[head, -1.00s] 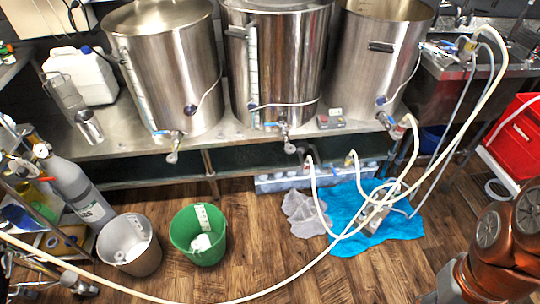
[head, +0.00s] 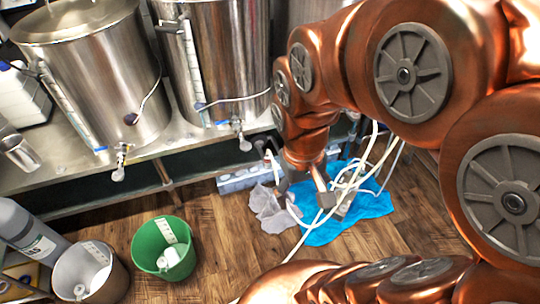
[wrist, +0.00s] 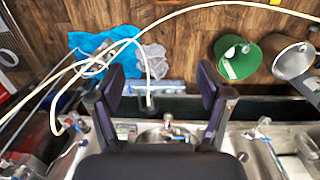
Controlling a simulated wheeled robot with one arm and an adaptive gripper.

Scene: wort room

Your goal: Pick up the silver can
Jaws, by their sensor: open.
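The silver can (head: 20,152) stands on the steel bench at the left edge of the head view, left of the first kettle. My gripper (head: 303,184) is far to the right of the can, in front of the bench and above the floor near the blue cloth. In the wrist view my gripper (wrist: 161,90) has its two dark fingers wide apart, with nothing between them.
Large steel kettles (head: 90,75) with taps line the bench (head: 150,150). White hoses (head: 350,185) loop over a blue cloth (head: 365,218) on the floor.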

